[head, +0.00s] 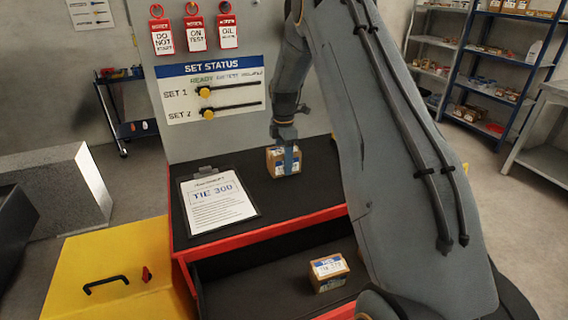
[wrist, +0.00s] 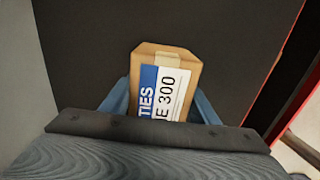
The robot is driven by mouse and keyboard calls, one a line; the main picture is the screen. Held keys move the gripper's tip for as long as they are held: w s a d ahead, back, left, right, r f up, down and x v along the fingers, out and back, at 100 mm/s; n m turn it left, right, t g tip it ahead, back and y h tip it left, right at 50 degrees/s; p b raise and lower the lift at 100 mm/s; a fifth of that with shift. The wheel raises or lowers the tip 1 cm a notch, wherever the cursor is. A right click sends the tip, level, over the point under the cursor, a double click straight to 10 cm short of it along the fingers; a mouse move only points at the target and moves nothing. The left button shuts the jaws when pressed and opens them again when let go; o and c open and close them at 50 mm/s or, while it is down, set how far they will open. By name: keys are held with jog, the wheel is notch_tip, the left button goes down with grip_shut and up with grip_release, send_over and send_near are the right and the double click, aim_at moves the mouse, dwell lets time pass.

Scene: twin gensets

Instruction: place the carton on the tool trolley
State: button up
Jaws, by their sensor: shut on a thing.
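My gripper (head: 287,152) is shut on a brown carton (head: 278,169) with a blue and white label. The carton is at the black upper surface of a red-edged unit (head: 315,178); I cannot tell whether it touches that surface. In the wrist view the carton (wrist: 165,75) sits between the blue fingers, its label reading "TIES" and "E 300". A dark blue wheeled trolley (head: 136,130) with small items on its top stands at the back left, well away from my gripper.
A clipboard (head: 218,203) reading "TIE 300" lies left of the held carton. A second labelled carton (head: 329,273) sits on the lower black level. A status board (head: 212,92) stands behind. A yellow box (head: 125,270) is at front left, and shelving (head: 500,60) is at back right.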

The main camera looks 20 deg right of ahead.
jog(key=shift+f, duration=0.8)
jog(key=o, duration=1.2)
jog(key=shift+f, duration=0.15)
